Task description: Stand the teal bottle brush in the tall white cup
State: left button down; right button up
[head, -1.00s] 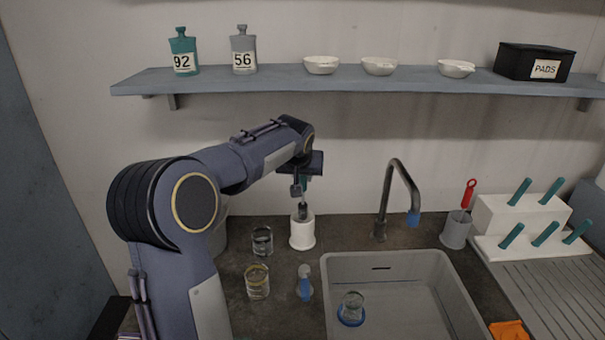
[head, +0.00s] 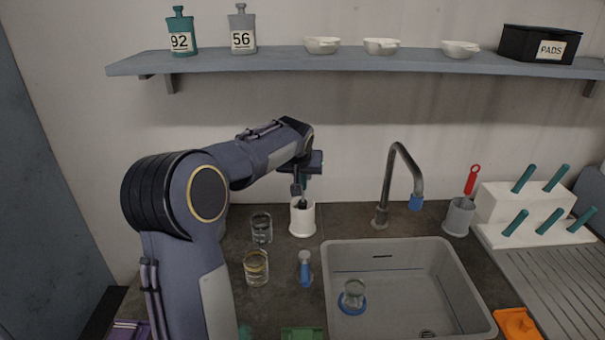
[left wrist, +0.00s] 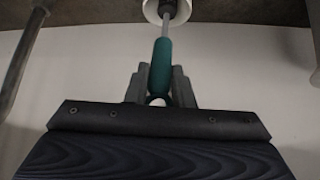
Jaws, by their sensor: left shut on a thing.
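The teal bottle brush (left wrist: 160,66) is upright in my left gripper (left wrist: 160,88), which is shut on its teal handle. The brush's dark bristle head (head: 303,203) is at the mouth of the tall white cup (head: 302,220), its lower end hidden inside the rim. In the left wrist view the brush's thin shaft runs into the round opening of the white cup (left wrist: 150,12). In the head view my left gripper (head: 303,186) is right above the cup. How deep the brush reaches is hidden. My right gripper is not in view.
The sink (head: 455,290) holds a beaker (head: 354,293). The faucet (head: 401,180) and a grey cup (head: 459,217) with a red-handled tool are to the right. A shelf (head: 340,63) runs above.

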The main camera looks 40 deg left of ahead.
pick_arm(q)
jog(key=c, duration=1.2)
grip_release()
jog(key=shift+o, duration=0.2)
jog(key=v, duration=0.8)
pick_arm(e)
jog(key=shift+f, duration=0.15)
pick_arm(q)
jog(key=shift+f, duration=0.15)
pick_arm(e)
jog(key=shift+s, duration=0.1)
